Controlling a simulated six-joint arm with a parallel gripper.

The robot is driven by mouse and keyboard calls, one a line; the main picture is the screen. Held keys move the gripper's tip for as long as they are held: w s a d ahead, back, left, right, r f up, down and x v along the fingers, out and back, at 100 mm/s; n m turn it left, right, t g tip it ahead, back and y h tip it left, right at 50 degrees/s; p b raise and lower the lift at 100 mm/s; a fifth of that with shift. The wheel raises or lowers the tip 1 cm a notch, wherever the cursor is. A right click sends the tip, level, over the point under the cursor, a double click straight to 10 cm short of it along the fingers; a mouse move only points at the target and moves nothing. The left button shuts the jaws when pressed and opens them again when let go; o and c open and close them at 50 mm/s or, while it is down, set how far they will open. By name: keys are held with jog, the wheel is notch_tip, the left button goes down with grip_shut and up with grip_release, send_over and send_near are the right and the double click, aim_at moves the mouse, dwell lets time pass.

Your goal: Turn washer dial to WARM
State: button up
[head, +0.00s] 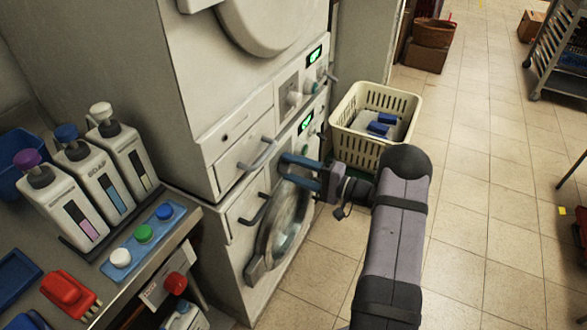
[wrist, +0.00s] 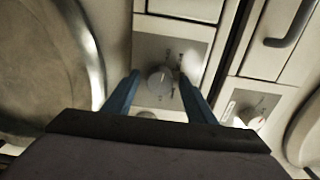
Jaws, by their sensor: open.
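The washer is the lower machine, with a round glass door (head: 284,236) in the head view. My gripper (head: 283,167) is in front of its upper front panel, with blue fingers spread apart. In the wrist view a round grey dial (wrist: 160,80) on a grey panel lies between the fingertips of my open gripper (wrist: 160,78). I cannot tell whether the fingers touch it. Small marks surround the dial, but they are too blurred to read, so its setting is unclear. In the head view my gripper hides this dial.
A second machine with its own dial (head: 293,98) and drawer handle (head: 259,155) is stacked above. A cream laundry basket (head: 346,146) stands on the floor beside the washer. A counter with soap bottles (head: 95,182) and coloured buttons is at left. Open tiled floor lies at right.

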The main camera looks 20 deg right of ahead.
jog(key=c, duration=1.1)
jog(key=shift+o, duration=0.3)
